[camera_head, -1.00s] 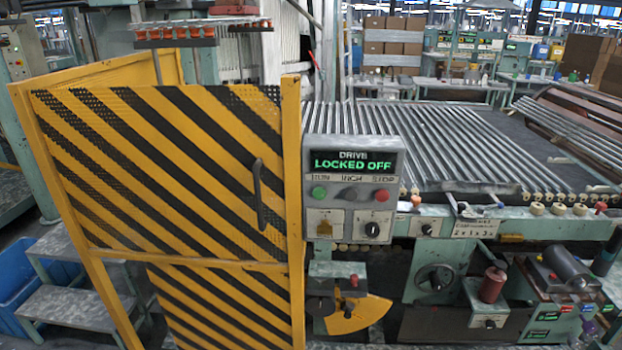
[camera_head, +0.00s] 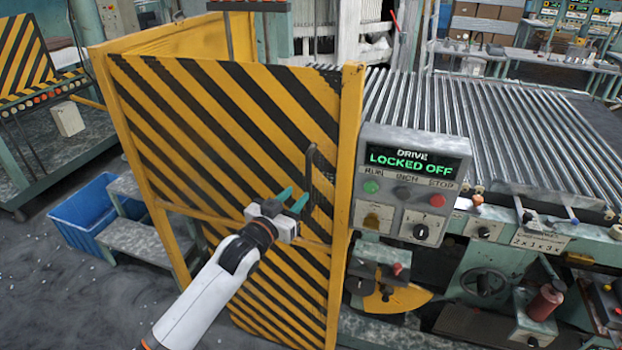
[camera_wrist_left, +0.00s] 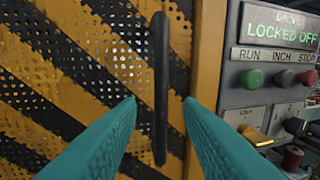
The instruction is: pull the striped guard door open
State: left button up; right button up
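The striped guard door (camera_head: 225,130) is yellow and black perforated metal and stands shut against its yellow post (camera_head: 345,190). Its dark vertical handle (camera_head: 310,168) is near the door's right edge. My left gripper (camera_head: 293,199) is in front of the door, just left of and below the handle in the head view. Its teal fingers are apart and empty. In the left wrist view the handle (camera_wrist_left: 160,88) stands upright ahead, between the open fingers (camera_wrist_left: 162,108) as seen from there; I cannot tell that it is touched. My right gripper is not in view.
A grey control box (camera_head: 410,185) reading "DRIVE LOCKED OFF" sits right of the post. A roller bed (camera_head: 490,130) stretches behind it. A blue bin (camera_head: 92,212) and grey steps (camera_head: 148,240) stand left of the door. Open floor (camera_head: 90,300) lies at lower left.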

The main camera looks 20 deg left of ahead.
aim_at(307, 185)
pick_arm(q)
jog(key=p+x, duration=0.1)
jog(key=x, duration=0.6)
grip_shut()
